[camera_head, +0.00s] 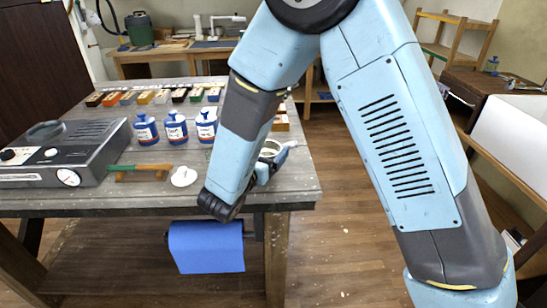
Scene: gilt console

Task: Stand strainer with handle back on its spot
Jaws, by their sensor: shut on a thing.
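My arm reaches down over the front right corner of the grey wooden table (110,205). My gripper (272,164) is partly hidden behind my wrist, just above or at that corner. A pale round rim (270,149), which looks like the strainer with handle, shows at the gripper. The gripper appears shut on it. Its handle and the jaws' exact hold are hidden, and I cannot tell whether the strainer touches the table. No marked spot for it can be made out.
Blue bottles (176,129) with white labels stand mid-table. A grey machine (62,152) fills the left. A green-handled tool (140,171) and white disc (184,176) lie in front. Small coloured blocks (163,97) line the back. A blue cloth (206,247) hangs below the front edge.

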